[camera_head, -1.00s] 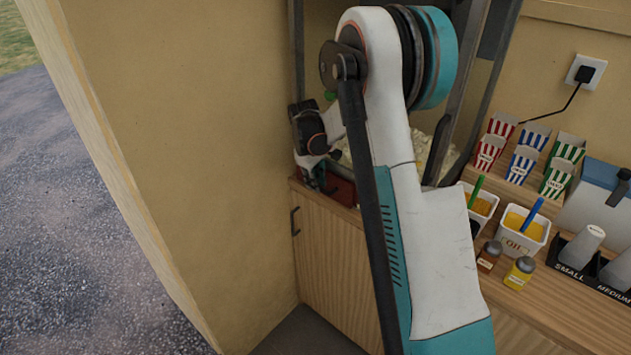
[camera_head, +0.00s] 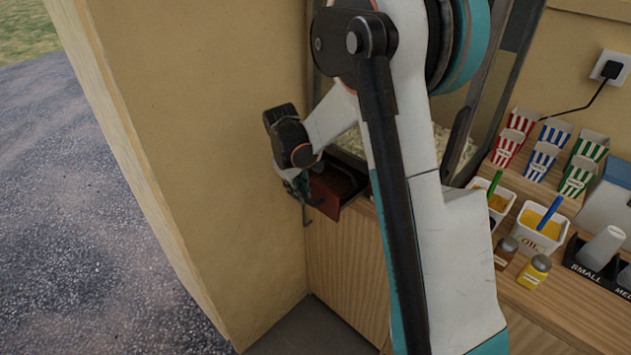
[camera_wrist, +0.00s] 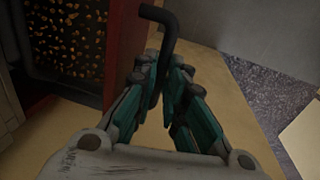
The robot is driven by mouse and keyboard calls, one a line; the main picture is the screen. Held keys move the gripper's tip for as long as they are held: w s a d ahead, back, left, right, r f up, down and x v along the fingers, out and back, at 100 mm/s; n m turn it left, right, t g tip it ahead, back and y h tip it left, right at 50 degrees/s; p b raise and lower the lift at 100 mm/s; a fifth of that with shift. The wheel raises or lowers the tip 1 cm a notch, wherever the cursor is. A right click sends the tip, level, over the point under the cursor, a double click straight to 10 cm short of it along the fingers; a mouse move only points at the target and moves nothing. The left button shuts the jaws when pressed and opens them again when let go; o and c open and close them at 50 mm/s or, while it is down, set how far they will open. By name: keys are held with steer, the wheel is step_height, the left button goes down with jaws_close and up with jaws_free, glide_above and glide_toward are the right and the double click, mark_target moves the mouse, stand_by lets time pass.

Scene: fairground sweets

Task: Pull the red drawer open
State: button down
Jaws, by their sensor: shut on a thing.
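The red drawer (camera_head: 326,200) stands out from the base of the popcorn machine in the head view, its inside showing. In the wrist view its red front (camera_wrist: 126,45) is at the upper left, with brown bits on a dark floor inside. A dark bent handle (camera_wrist: 160,22) sticks out from the front. My gripper (camera_wrist: 166,72) is shut on the handle, with its teal fingers on either side of the bar. In the head view my gripper (camera_head: 300,187) is at the drawer's front, partly hidden by my wrist.
The tan wall (camera_head: 200,150) is close on the left of the drawer. The wooden counter (camera_head: 345,265) lies below it. To the right stand striped boxes (camera_head: 551,146), white tubs (camera_head: 540,228) and small shakers (camera_head: 535,270).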

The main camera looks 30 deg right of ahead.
steer(key=s+a, duration=0.3)
steer(key=a, duration=0.5)
steer(key=c, duration=1.9)
jaws_free()
steer(key=shift+r, duration=0.1)
steer(key=r, duration=0.4)
steer(key=a+r, duration=0.1)
steer(key=r, duration=0.2)
steer(key=a+r, duration=0.1)
steer(key=r, duration=0.3)
steer(key=shift+s+r, duration=0.3)
